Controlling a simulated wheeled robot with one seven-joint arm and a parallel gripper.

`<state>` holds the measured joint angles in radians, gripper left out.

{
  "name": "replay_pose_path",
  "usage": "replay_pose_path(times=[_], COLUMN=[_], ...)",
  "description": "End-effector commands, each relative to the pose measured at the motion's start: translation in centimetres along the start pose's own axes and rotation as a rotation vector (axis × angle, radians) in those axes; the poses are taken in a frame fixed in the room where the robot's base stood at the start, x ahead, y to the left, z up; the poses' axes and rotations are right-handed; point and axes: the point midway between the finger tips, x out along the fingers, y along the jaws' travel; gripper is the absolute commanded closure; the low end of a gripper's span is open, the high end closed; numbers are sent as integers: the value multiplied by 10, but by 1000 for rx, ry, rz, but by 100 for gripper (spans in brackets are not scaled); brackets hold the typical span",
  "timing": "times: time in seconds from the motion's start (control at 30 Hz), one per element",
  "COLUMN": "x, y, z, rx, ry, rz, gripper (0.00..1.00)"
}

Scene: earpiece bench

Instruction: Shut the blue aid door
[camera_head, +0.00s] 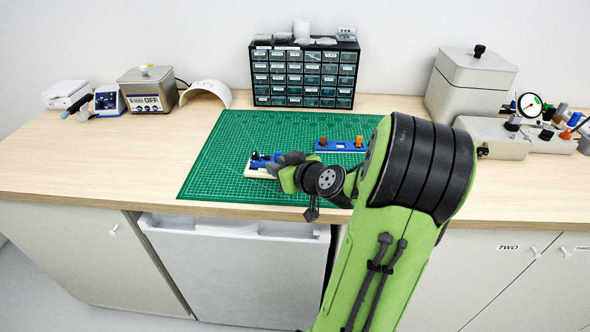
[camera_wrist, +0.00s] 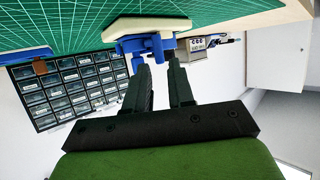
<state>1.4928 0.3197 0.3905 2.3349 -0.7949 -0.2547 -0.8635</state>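The blue aid (camera_head: 263,159) sits on a cream base (camera_head: 258,172) on the green cutting mat, left of my gripper (camera_head: 283,165). In the wrist view the blue aid (camera_wrist: 140,46) shows on its pale base (camera_wrist: 148,25), just beyond the fingertips. My gripper (camera_wrist: 158,66) has its two dark fingers apart, with a narrow gap between them. The fingertips are close to the blue part; I cannot tell whether they touch it. The door's position is too small to make out, and my gripper partly covers the aid's right side in the head view.
A blue strip with orange pegs (camera_head: 341,147) lies on the green mat (camera_head: 225,135) to the right, near my arm. A drawer cabinet (camera_head: 305,75) stands behind the mat. An ultrasonic cleaner (camera_head: 148,89) is at back left. The mat's left part is clear.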

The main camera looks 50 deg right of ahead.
Motion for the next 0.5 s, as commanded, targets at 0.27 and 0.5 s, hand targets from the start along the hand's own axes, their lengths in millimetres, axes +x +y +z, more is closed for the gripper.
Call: replay_pose_path(times=[0.27,0.5], x=[-81,-128], y=[2,1], z=[-2,-1], rx=[3,2], ry=[-1,0], rz=[10,4], gripper=[77,77])
